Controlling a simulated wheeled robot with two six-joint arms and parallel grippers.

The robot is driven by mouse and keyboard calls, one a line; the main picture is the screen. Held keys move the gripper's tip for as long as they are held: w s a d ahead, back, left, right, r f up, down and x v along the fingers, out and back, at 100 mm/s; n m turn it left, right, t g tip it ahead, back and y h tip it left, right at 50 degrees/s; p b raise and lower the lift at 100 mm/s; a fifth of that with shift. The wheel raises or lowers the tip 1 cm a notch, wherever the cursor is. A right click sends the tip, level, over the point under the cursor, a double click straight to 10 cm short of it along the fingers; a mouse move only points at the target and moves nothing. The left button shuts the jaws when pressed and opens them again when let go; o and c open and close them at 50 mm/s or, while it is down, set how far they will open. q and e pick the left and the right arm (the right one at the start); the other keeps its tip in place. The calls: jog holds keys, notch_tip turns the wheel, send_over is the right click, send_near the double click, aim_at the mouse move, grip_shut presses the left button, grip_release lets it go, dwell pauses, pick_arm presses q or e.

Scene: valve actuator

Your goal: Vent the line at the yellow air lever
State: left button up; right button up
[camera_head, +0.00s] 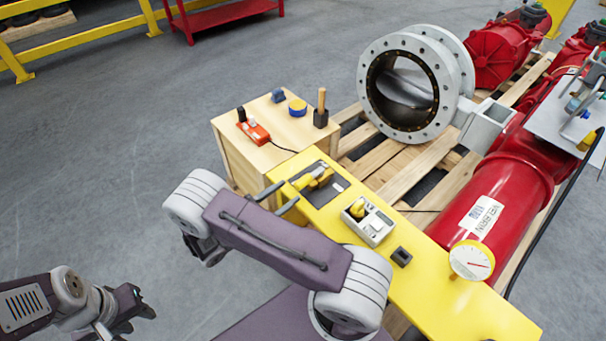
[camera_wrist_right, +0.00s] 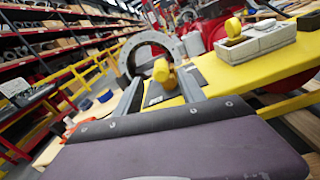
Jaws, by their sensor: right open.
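The yellow air lever (camera_head: 314,176) sits on a dark plate (camera_head: 322,191) set on the yellow bench top. In the right wrist view the lever (camera_wrist_right: 162,71) shows between my two grey fingertips. My right gripper (camera_head: 280,197) is open, with its fingers pointing at the lever from the left in the head view. The fingertips look close to the lever; whether they touch it I cannot tell. My left gripper (camera_head: 134,307) is low at the left over the floor, away from the bench. How far its fingers are apart is unclear.
A grey box with a yellow knob (camera_head: 358,208) and a small black block (camera_head: 401,257) are on the yellow bench (camera_head: 455,312). A gauge (camera_head: 471,260) stands near the red cylinder (camera_head: 497,195). A wooden box (camera_head: 227,149) carries an orange device (camera_head: 254,133) and small tools.

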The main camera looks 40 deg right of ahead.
aim_at(311, 176)
jog(key=d, duration=0.3)
jog(key=d+b, duration=0.1)
jog(key=d, duration=0.2)
jog(key=w+d, duration=0.1)
jog(key=d, duration=0.2)
jog(key=shift+b, duration=0.3)
jog(key=shift+c, duration=0.4)
grip_shut()
dwell(0.5)
